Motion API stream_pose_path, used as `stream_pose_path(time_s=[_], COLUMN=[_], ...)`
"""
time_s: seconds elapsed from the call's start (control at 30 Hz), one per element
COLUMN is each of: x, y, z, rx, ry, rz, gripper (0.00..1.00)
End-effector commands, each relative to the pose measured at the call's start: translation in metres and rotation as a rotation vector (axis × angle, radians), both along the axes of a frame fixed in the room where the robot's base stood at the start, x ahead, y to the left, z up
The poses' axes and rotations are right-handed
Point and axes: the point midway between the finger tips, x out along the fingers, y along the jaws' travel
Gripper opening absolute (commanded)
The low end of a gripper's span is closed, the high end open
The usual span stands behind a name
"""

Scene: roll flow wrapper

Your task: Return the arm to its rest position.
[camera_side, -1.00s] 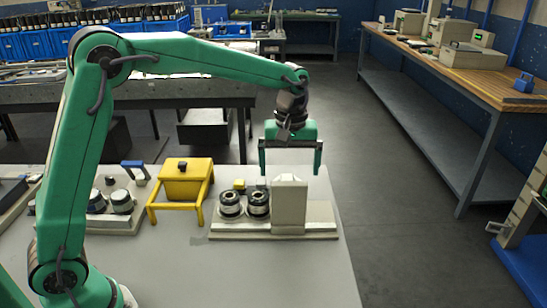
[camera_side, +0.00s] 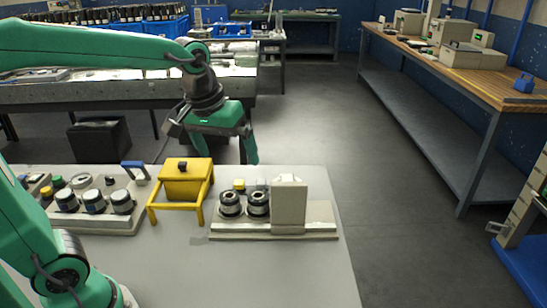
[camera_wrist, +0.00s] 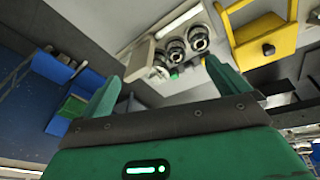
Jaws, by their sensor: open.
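My gripper (camera_side: 224,148) is raised behind the far edge of the light grey table (camera_side: 262,276), above and behind the yellow stand. The machine's rolls also show in the wrist view (camera_wrist: 187,42), beyond the fingers.
The yellow stand (camera_side: 183,183) is left of the machine. Left of it is a pale panel (camera_side: 130,222) with several round knobs. A long workbench (camera_side: 215,88) with blue crates runs behind. A wooden bench (camera_side: 465,70) stands at right. The table's front is clear.

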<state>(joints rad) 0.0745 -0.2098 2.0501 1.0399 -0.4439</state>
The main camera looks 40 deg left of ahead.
Motion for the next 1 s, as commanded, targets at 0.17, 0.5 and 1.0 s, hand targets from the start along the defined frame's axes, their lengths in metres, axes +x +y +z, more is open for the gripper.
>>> stream_pose_path(time_s=[0.17,0.5,1.0], x=[-0.034,-0.091,-0.12], y=[0.009,0.021,0.026], z=[0.003,-0.008,-0.023], rx=[0.028,0.101,0.155], ry=[-0.064,-0.174,-0.232], rz=[-0.086,-0.246,-0.342], gripper=[1.0,1.0,1.0])
